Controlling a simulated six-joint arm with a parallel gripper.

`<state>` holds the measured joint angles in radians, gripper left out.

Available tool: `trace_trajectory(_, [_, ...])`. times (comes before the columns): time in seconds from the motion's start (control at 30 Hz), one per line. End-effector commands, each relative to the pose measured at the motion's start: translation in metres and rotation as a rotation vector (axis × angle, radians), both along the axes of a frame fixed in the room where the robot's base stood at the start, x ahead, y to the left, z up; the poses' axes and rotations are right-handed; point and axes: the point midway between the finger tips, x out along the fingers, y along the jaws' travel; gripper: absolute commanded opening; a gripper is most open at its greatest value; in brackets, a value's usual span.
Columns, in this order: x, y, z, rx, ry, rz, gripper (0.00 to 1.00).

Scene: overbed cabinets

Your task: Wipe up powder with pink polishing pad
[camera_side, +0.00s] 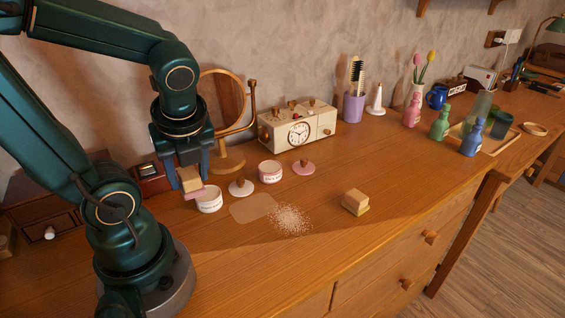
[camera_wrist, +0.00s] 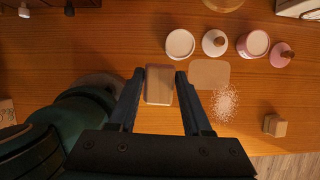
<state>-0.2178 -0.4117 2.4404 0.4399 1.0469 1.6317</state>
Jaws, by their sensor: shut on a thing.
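My gripper (camera_side: 188,178) is shut on the pink polishing pad (camera_side: 193,195), which has a tan block-like back and a pink underside. It holds the pad above the desk, left of the white jar. In the wrist view the back of the pad (camera_wrist: 159,88) lies between the fingers; its pink underside is mostly hidden. A patch of white powder (camera_side: 290,219) lies on the desk, to the right of and apart from the pad; it also shows in the wrist view (camera_wrist: 225,103). A second block with a yellowish base (camera_side: 355,201) sits right of the powder.
A flat tan mat (camera_side: 253,208) lies left of the powder. Behind are a white jar (camera_side: 209,199), white lid (camera_side: 241,188), pink jar (camera_side: 270,173) and pink lid (camera_side: 304,168). A round mirror (camera_side: 222,95) and a clock box (camera_side: 298,130) stand by the wall.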

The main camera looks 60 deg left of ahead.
Motion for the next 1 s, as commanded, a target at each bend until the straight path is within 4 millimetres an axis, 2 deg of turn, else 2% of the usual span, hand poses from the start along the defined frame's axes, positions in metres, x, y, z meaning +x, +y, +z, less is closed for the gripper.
trace_trajectory(0.23, [0.001, 0.0, 0.002, 0.0, -0.001, 0.04, 0.04])
trace_trajectory(0.37, [0.015, 0.003, 0.012, 0.0, 0.001, 0.105, 0.04])
trace_trajectory(0.53, [0.053, -0.001, 0.027, 0.0, 0.004, 0.164, 0.04])
trace_trajectory(0.67, [0.087, -0.013, 0.03, 0.0, 0.005, 0.181, 0.04])
trace_trajectory(0.83, [0.128, -0.039, 0.024, 0.001, 0.007, 0.169, 0.04])
trace_trajectory(1.0, [0.16, -0.073, 0.006, 0.001, 0.005, 0.123, 0.04])
